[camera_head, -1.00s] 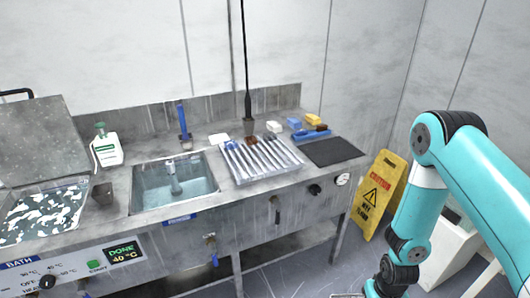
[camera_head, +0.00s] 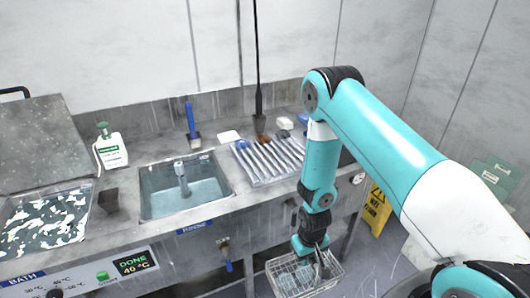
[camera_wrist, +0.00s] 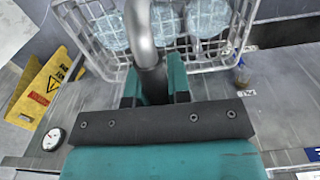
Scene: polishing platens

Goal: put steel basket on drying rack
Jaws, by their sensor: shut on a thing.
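The steel basket (camera_head: 296,276) is a wire basket with pale, glassy pieces inside. It hangs from my gripper (camera_head: 312,243) in front of the bench, below the bench top. In the wrist view the gripper (camera_wrist: 155,88) is shut on the basket's grey handle, and the basket (camera_wrist: 110,62) shows beyond the fingers with several round, pale pieces in it. The drying rack (camera_head: 262,158), with its row of light slanted bars, lies on the bench top right of the sink, above and behind the basket. My arm hides the bench right of the rack.
The rinse sink (camera_head: 188,190) holds water and has an upright tap. The bath (camera_head: 45,222) with floating white bits is at left. A white bottle (camera_head: 111,150) and a blue-handled brush (camera_head: 191,125) stand behind. A yellow wet-floor sign (camera_head: 376,212) stands on the floor at right.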

